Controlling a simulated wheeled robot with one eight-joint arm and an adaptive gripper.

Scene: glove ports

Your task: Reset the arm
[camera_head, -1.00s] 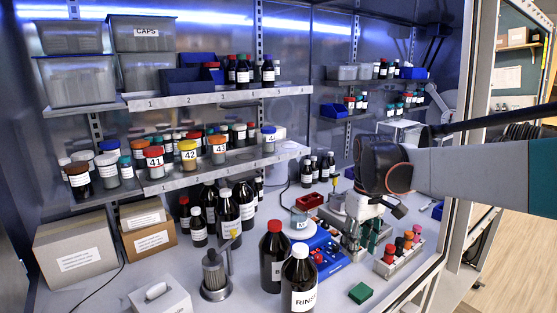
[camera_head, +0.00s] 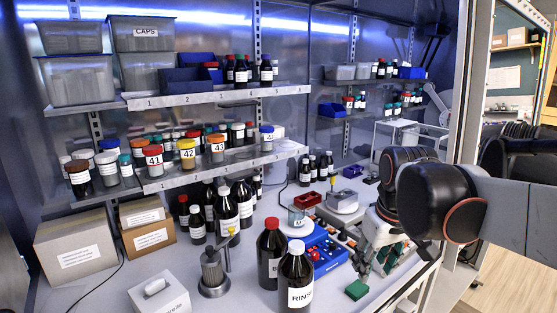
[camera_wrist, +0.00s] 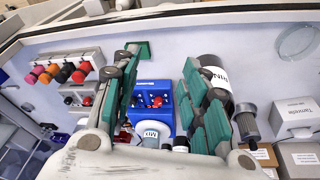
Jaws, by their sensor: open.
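My gripper (camera_head: 372,262) hangs over the right part of the bench in the head view, with its grey body and green finger pads pointing down. In the wrist view my gripper (camera_wrist: 165,75) has its two green-padded fingers spread wide apart with nothing held between them. My dark, rounded arm joint covers part of the bench at the right in the head view.
Left of my gripper stand a red-capped bottle (camera_head: 271,252) and a RINSE bottle (camera_head: 296,280). A green block (camera_head: 357,290) lies near the front edge. Shelves (camera_head: 215,97) hold jars.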

